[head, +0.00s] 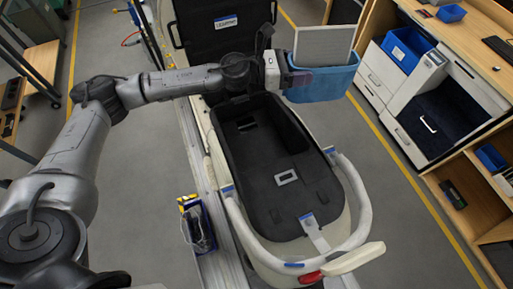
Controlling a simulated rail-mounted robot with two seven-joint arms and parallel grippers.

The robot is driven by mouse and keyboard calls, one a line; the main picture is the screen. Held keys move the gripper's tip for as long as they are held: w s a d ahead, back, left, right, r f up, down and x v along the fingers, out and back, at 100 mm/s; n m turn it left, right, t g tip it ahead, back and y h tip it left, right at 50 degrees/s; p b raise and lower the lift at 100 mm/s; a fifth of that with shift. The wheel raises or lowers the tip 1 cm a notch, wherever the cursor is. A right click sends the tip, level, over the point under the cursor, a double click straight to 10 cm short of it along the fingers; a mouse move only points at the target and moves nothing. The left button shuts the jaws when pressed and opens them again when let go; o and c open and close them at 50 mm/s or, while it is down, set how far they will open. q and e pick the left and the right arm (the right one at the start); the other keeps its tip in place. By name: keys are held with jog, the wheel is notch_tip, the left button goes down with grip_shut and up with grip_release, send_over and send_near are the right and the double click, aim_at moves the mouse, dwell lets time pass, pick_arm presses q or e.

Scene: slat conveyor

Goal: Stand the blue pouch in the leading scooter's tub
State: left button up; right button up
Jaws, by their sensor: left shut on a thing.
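My left gripper (285,74) is shut on the left edge of the blue pouch (322,85). The pouch is upright in the air, to the right of the tub's far end, with a flat grey panel (323,46) standing up out of its top. The nearest scooter (347,205) stands on the conveyor with its dark tub (252,165) open toward me. The tub floor shows a small light-framed fitting and no pouch. Whether this scooter is the leading one I cannot tell. My right gripper is out of view.
A dark lidded box (222,25) stands behind the tub. A small blue-rimmed holder (197,225) sits beside the conveyor rail (200,165). Wooden shelving with white drawers (412,125) and blue bins (406,48) lines the right side. Grey floor lies between.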

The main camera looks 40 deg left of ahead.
pick_arm(q)
jog(key=shift+w+a+f+g+h, duration=0.15)
jog(key=shift+a+f+g+h, duration=0.2)
jog(key=shift+f, duration=0.25)
jog(key=s+a+f+m+g+h+b, duration=0.2)
jog(key=a+f+m+g+h+b, duration=0.2)
jog(key=a+f+m+g+b, duration=0.5)
jog(key=s+a+f+n+t+p, duration=0.1)
jog(key=s+a+f+n+p, duration=0.1)
jog(key=s+f+p, duration=0.5)
jog(key=s+a+f, duration=0.1)
jog(key=s+f, duration=0.1)
jog(key=s, duration=0.2)
jog(key=shift+s+f+n+t, duration=0.15)
jog(key=shift+f+n+t, duration=0.05)
jog(key=shift+n+t, duration=0.2)
